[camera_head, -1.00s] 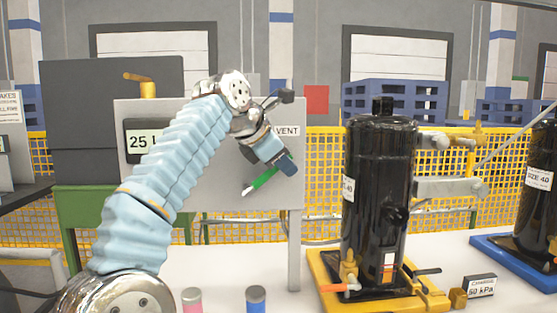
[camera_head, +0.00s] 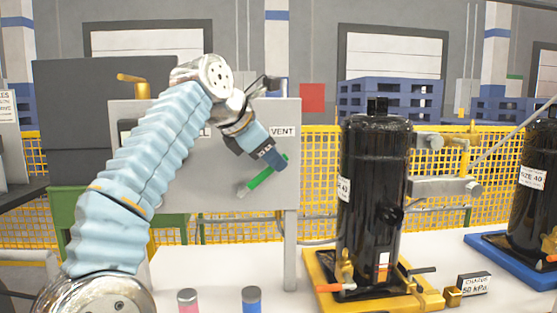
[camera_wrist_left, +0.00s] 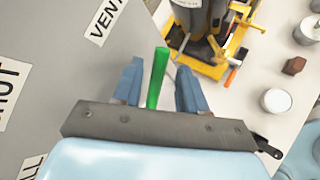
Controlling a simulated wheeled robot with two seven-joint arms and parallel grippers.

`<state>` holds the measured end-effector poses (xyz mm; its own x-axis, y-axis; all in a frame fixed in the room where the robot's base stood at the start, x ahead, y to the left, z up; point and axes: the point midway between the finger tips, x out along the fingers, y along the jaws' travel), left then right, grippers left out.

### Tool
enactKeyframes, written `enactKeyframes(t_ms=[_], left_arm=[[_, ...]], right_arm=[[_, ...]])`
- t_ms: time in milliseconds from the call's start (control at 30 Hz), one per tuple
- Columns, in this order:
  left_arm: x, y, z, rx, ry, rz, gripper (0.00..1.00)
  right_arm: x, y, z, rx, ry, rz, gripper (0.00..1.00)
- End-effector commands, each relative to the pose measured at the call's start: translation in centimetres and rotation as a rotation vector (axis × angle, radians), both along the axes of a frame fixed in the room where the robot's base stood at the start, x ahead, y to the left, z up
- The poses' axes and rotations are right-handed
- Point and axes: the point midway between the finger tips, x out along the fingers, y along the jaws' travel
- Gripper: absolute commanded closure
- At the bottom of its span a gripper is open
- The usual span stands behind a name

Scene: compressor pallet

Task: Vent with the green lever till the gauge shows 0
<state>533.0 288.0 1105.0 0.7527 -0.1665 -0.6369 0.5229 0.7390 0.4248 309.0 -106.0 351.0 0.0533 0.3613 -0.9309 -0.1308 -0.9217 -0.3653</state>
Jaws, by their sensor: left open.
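The green lever (camera_head: 262,178) is on the grey panel (camera_head: 205,185) below the VENT label (camera_head: 283,131), slanting up to the right. My left gripper (camera_head: 274,160) is at the lever's upper part, with its jaws open. In the left wrist view the lever (camera_wrist_left: 157,78) stands between the two blue fingers (camera_wrist_left: 158,85), with a gap on each side. The gauge display (camera_head: 127,125) shows only as a dark edge; my left arm hides its reading. My right gripper is not in view.
A black compressor tank (camera_head: 375,190) stands on a yellow pallet (camera_head: 320,290) right of the panel. A 50 kPa sign (camera_head: 474,284) is beside it. A pink-and-grey can (camera_head: 188,300) and a blue can (camera_head: 252,299) stand in front on the white table (camera_head: 220,270).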

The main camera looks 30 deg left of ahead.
Motion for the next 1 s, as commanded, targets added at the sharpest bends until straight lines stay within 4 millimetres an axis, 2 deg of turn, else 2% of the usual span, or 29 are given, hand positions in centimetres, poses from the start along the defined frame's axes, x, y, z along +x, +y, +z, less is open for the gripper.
enactKeyframes(t_ms=[33, 200, 400, 1000], left_arm=[[-1.0, 0.2, 1.2, -0.001, -0.002, 0.000, 0.58], [-4.0, 0.9, 3.6, -0.001, -0.002, 0.000, 0.58], [-5.6, 1.2, 4.9, 0.001, -0.001, 0.000, 0.58], [-6.2, 1.4, 5.2, 0.001, 0.002, 0.000, 0.58]], right_arm=[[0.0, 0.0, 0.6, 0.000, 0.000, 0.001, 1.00], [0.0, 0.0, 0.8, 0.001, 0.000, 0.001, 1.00], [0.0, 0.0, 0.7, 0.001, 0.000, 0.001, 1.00], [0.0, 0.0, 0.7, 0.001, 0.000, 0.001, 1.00]])
